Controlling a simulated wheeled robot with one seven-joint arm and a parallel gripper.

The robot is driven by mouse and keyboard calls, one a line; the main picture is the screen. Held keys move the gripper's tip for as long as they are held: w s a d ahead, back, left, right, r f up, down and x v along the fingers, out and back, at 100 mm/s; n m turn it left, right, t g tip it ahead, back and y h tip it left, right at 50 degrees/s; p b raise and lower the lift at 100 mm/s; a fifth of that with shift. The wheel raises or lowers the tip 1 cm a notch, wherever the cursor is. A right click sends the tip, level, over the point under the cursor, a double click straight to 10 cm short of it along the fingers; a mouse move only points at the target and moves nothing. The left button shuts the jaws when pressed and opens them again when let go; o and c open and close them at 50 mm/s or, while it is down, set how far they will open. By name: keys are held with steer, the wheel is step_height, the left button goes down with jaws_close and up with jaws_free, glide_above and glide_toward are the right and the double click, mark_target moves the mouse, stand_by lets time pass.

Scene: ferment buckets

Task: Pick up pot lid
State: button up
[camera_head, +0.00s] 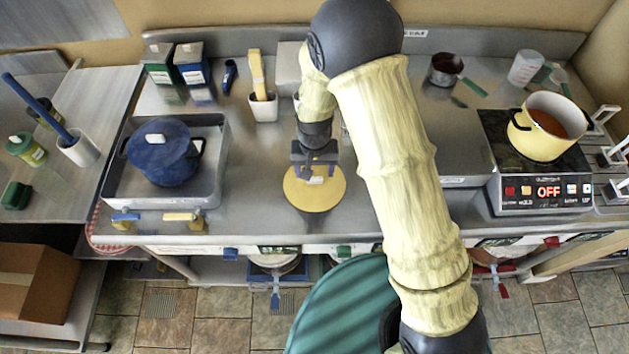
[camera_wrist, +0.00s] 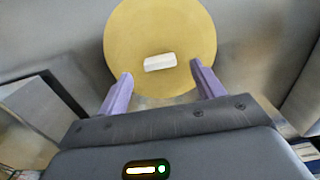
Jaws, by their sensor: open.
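A round yellow pot lid (camera_head: 307,203) with a pale block-shaped handle lies flat on the steel counter, in the middle front. It also shows in the wrist view (camera_wrist: 135,42), with its white handle (camera_wrist: 160,62) near the centre. My gripper (camera_head: 316,178) is above the lid, close to its handle. In the wrist view its two purple fingers (camera_wrist: 160,80) are apart, one to each side of the handle and a little short of it. Nothing is between them. A yellow pot (camera_head: 534,143) with no lid stands on the hot plate at the right.
A blue pot (camera_head: 160,170) with a blue lid sits in a grey tray (camera_head: 215,190) at the left. A white holder (camera_head: 264,108) with wooden utensils stands behind the lid. A dark saucepan (camera_head: 446,68) and a measuring cup (camera_head: 524,68) are at the back right. The counter beside the lid is clear.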

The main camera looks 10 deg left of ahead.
mark_target(315, 178)
steer(key=shift+f+p, duration=0.45)
steer(key=shift+f, duration=1.2)
steer(key=c, duration=1.1)
step_height(315, 178, up, 10)
steer(key=shift+r+b, duration=0.1)
steer(key=shift+b, duration=1.1)
